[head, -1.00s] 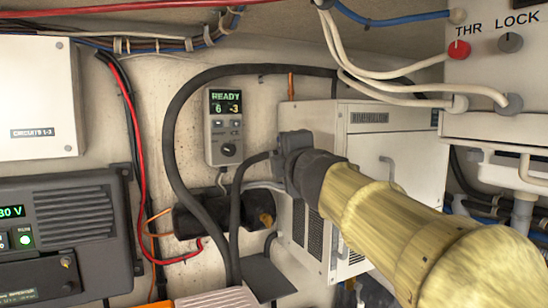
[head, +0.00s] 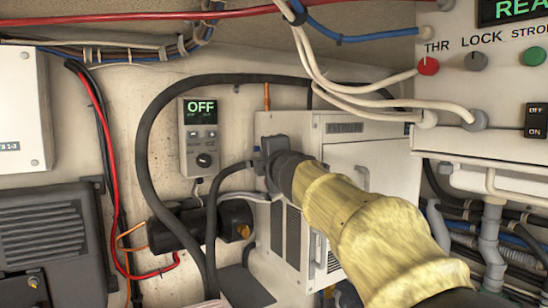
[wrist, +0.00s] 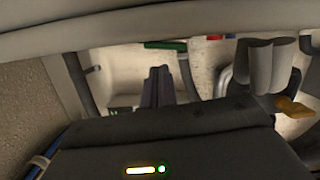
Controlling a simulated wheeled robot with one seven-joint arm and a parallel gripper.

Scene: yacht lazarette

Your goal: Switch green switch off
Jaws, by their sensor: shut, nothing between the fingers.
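In the head view, a round green knob (head: 534,56) sits on the white panel (head: 452,105) at the upper right, under a label cut by the frame edge. A black rocker (head: 537,121) marked OFF and ON sits below it. I cannot tell which way the rocker is set.
A red knob (head: 428,66) and a grey knob (head: 476,62) share the panel. White cables (head: 325,65) hang in front of it. A wall controller (head: 200,135) reads OFF. A white cabinet (head: 375,165) stands behind the cord.

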